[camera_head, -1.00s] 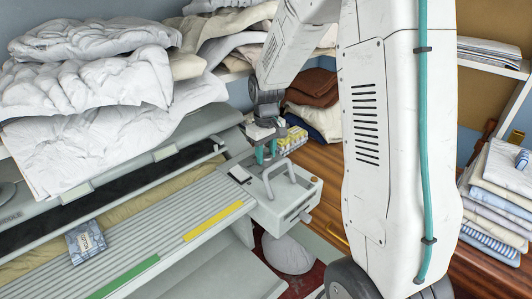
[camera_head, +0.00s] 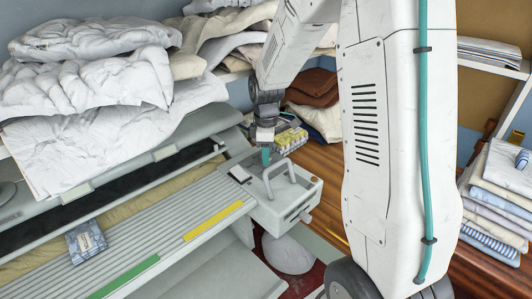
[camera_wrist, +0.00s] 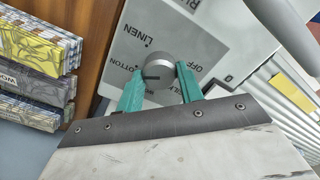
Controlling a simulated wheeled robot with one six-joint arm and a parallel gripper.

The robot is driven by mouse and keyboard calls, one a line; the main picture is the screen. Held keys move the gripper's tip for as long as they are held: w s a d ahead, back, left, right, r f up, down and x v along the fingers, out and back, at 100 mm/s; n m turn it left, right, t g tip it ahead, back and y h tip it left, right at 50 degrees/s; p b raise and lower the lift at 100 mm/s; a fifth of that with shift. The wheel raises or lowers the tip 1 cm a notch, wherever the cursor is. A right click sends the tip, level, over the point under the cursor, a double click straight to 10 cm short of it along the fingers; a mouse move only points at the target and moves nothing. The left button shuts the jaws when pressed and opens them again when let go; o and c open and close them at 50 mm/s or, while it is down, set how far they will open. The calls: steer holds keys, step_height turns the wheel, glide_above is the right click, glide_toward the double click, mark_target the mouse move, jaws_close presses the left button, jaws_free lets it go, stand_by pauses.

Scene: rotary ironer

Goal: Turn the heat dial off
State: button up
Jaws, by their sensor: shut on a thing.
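The heat dial (camera_wrist: 159,68) is a round grey knob on a pale control panel (camera_wrist: 146,22) in the wrist view. Printed words around it include LINEN, COTTON and OFF; another is partly hidden by my gripper. A dark line on the knob's face points left, toward COTTON. My gripper (camera_wrist: 160,80) has its teal fingers on opposite sides of the dial, shut on it. In the head view my gripper (camera_head: 266,153) reaches down to the ironer's end housing (camera_head: 285,192); the dial is hidden there.
A looped handle (camera_head: 280,172) rises from the housing near my gripper. Yellow-and-grey patterned packs (camera_head: 290,138) stand close behind it. White bedding (camera_head: 90,85) is piled at left. A small blue packet (camera_head: 86,241) lies on the ironer's ribbed board.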

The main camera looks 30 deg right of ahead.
steer(key=shift+w+n, duration=0.1)
steer(key=shift+n, duration=0.2)
stand_by(0.4)
steer(key=o, duration=1)
step_height(320, 180, up, 8)
steer(key=shift+f, duration=0.1)
